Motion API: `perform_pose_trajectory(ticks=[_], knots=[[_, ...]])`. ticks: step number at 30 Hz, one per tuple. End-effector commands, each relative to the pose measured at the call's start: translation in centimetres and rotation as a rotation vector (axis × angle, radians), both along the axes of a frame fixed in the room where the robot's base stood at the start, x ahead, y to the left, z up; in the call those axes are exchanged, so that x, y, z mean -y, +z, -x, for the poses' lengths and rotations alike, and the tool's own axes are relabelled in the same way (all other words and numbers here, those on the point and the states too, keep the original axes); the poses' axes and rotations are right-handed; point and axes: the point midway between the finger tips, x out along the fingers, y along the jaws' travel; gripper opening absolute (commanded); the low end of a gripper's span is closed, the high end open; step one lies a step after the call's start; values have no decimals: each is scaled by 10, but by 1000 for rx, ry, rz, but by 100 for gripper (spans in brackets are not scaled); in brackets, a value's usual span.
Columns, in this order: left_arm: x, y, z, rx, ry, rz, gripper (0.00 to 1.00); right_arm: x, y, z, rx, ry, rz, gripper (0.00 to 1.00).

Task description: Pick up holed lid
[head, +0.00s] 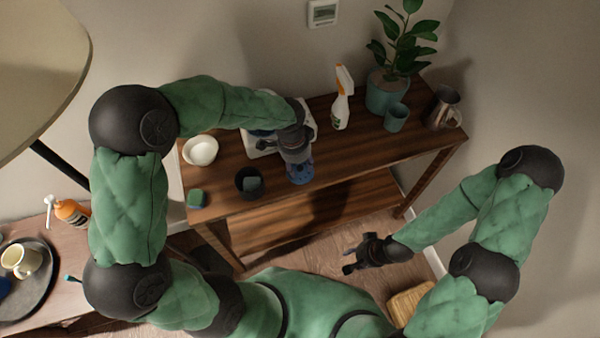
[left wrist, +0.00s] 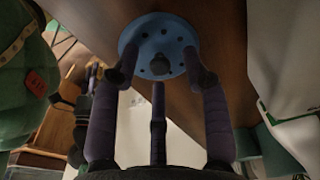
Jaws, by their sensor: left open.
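The holed lid (left wrist: 158,32) is a round blue disc with a ring of small dark holes and a dark knob in its centre. In the left wrist view it is ahead of my left gripper (left wrist: 160,72), whose purple fingers are spread open, two of them by the lid's left and right sides. I cannot tell whether they touch it. In the head view the lid (head: 300,178) shows at the shelf's front edge, partly covered by my left gripper (head: 298,160). My right gripper (head: 362,258) hangs empty in front of the shelf, its fingers apart.
A white object lies behind my left gripper.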

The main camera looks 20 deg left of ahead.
Motion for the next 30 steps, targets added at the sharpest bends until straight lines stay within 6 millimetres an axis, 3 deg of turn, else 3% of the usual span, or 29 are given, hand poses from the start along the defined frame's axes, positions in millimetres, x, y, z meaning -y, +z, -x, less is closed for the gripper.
perform_pose_trajectory(ticks=[8, 13, 30], knots=[[0, -4, -1, 2, 1, 0, 46, 0, -2, 0, 0, 0, 0, 40], [1, -4, -1, 2, 1, 0, 0, 0, -2, 0, 0, 0, 0, 40], [1, 6, -2, 4, 0, 0, 0, 0, 2, 0, 0, 0, 0, 40]])
